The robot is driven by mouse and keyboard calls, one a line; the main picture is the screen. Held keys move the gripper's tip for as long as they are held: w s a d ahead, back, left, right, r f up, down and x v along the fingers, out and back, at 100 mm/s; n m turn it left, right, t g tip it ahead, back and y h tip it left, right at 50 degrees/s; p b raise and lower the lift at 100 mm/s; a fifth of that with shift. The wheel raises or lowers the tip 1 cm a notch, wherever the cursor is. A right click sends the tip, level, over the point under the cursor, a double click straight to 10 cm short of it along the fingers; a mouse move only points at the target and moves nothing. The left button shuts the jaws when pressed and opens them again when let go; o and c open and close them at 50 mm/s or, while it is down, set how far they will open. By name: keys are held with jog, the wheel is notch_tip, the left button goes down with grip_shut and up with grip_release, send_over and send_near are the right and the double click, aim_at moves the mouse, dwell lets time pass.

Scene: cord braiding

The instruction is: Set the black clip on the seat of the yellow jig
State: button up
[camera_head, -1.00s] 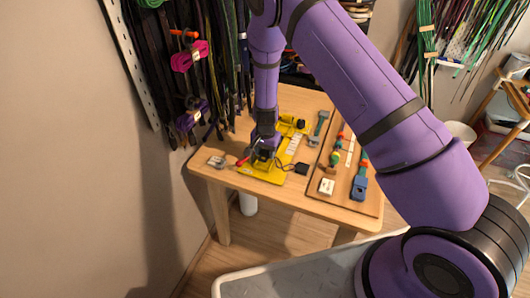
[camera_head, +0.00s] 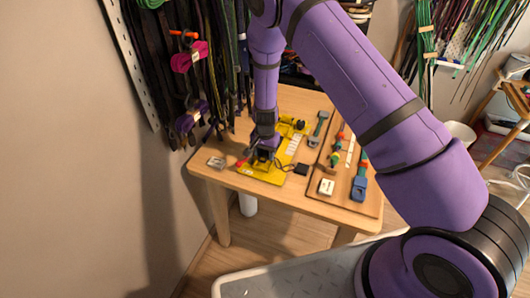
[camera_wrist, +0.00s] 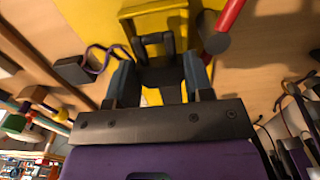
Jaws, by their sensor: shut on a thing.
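The yellow jig (camera_head: 259,177) lies on the wooden table, and its yellow plate (camera_wrist: 100,22) fills the upper middle of the wrist view. My gripper (camera_head: 263,158) is low over the near part of the jig. In the wrist view my gripper (camera_wrist: 160,82) is shut on the black clip (camera_wrist: 156,48), which sits between the two grey fingers. The clip is close to a raised yellow bracket on the jig. I cannot tell whether it touches the seat. In the head view my gripper largely hides the clip.
A black block (camera_head: 301,168) with a cord stands beside the jig; it also shows in the wrist view (camera_wrist: 75,69). A red-handled tool (camera_wrist: 229,14) lies close by. A small metal item (camera_head: 216,162) is at the left table edge. A board (camera_head: 325,200) with coloured parts lies right.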

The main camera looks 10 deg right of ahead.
jog(key=shift+f, duration=0.4)
jog(key=shift+s, duration=0.1)
